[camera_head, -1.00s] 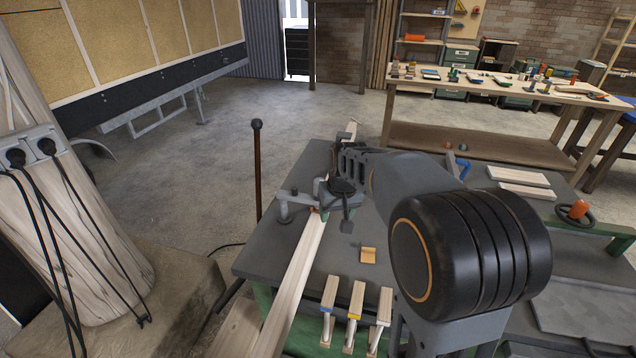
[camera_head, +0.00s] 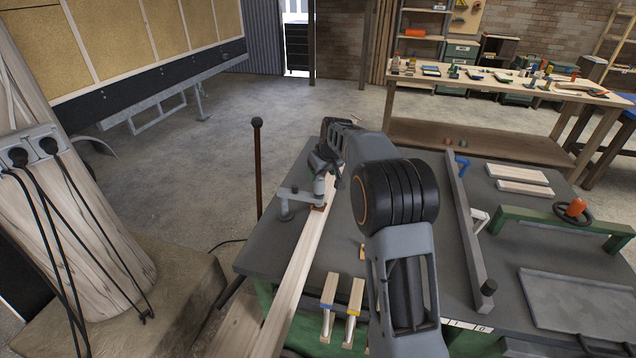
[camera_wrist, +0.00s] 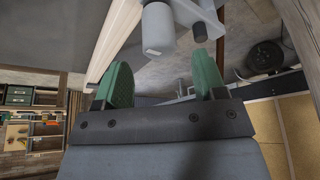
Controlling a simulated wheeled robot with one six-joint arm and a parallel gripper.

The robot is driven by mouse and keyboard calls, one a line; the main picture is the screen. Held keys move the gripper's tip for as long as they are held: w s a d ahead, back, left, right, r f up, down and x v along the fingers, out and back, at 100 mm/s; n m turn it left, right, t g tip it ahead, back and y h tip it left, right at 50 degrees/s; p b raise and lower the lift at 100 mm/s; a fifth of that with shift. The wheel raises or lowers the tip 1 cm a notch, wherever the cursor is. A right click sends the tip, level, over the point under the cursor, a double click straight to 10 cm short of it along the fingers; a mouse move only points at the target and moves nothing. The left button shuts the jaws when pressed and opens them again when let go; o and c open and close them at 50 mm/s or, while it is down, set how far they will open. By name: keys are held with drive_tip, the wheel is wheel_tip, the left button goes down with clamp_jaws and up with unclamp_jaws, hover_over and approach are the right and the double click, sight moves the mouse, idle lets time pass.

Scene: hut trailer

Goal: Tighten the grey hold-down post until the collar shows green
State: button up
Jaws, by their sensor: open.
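The grey hold-down post (camera_head: 319,186) stands at the left edge of the dark bench, with its arm reaching left and a small orange-brown pad (camera_head: 318,207) below, on a pale board (camera_head: 291,279). My gripper (camera_head: 322,165) is close to the top of the post, partly hidden behind my own arm. In the wrist view my gripper (camera_wrist: 161,75) has its two green fingers spread apart and nothing between their tips. The grey post (camera_wrist: 158,28) shows just beyond the fingertips, a little above the gap. I cannot make out the collar or its colour.
A thin brown rod with a black knob (camera_head: 257,124) stands left of the bench. Small wooden clamps (camera_head: 355,294) sit at the front edge. A long grey bar (camera_head: 466,230) and a green frame with a handwheel (camera_head: 574,212) lie to the right.

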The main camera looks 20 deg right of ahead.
sight(319, 179)
drive_tip(key=x, duration=0.6)
drive_tip(key=shift+w+f+p, duration=0.15)
drive_tip(key=shift+f+p, duration=0.15)
drive_tip(key=shift+p, duration=0.05)
drive_tip(key=shift+c, duration=0.3)
drive_tip(key=c, duration=0.9)
drive_tip(key=shift+o, duration=0.2)
